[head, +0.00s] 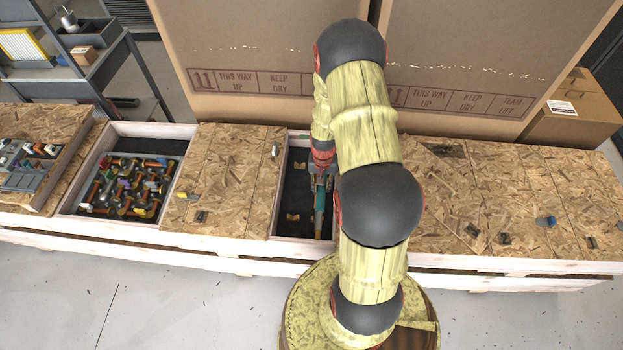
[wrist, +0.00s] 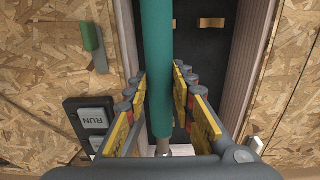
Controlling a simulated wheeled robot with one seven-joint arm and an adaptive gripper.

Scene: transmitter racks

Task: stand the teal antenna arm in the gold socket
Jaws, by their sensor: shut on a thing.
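My gripper (head: 322,178) is low over an open dark-lined bay in the wooden bench, partly hidden by my arm. It is shut on the teal antenna arm (head: 319,214), a long teal rod. In the wrist view the teal antenna arm (wrist: 157,45) runs between the two yellow-padded fingers of my gripper (wrist: 158,82), with a pale metal end near the palm. Small gold-tan brackets (wrist: 212,22) sit on the bay floor beside it; they also show in the head view (head: 293,217). I cannot make out the gold socket for certain.
A grey box with a RUN button (wrist: 93,118) and a green-handled switch (wrist: 92,38) are beside the bay. A bin of mixed coloured parts (head: 125,188) is at the left. Large cardboard boxes (head: 265,60) stand close behind the bench. Small parts lie on the right boards (head: 500,205).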

